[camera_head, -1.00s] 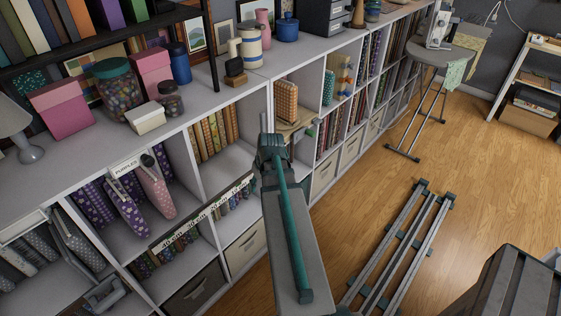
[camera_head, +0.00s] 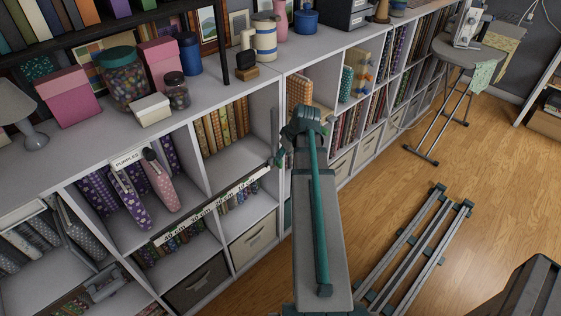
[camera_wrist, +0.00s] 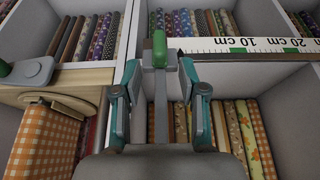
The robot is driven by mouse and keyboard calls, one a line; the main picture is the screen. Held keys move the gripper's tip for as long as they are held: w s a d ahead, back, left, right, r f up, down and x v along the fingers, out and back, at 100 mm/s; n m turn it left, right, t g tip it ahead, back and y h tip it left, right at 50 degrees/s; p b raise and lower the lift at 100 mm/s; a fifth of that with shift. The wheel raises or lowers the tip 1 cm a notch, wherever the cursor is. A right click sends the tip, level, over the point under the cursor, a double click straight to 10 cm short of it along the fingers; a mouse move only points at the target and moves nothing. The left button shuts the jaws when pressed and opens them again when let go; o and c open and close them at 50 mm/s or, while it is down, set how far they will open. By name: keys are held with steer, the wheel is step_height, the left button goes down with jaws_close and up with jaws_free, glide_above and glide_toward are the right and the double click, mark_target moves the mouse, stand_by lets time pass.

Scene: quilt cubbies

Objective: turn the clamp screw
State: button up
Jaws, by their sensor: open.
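In the wrist view, a grey clamp-like part with a green end (camera_wrist: 160,48) stands upright at the end of a white ruler strip (camera_wrist: 250,45). Its grey stem runs down between the teal fingers of my gripper (camera_wrist: 159,72). The fingers are open, one on each side of the stem; I cannot tell whether they touch it. Which part of it is the screw is not clear. In the head view, the ruler (camera_head: 212,206) runs along the cubby front, and my arm hides most of the gripper and clamp.
At left in the wrist view, a wooden board (camera_wrist: 75,95) carries a grey lever with a green knob (camera_wrist: 30,72). Orange gingham fabric (camera_wrist: 45,142) is below it. Cubby walls and fabric bolts surround the gripper.

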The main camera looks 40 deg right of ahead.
mark_target(280, 168)
steer(key=shift+x, duration=2.95)
steer(key=shift+c, duration=0.4)
jaws_close()
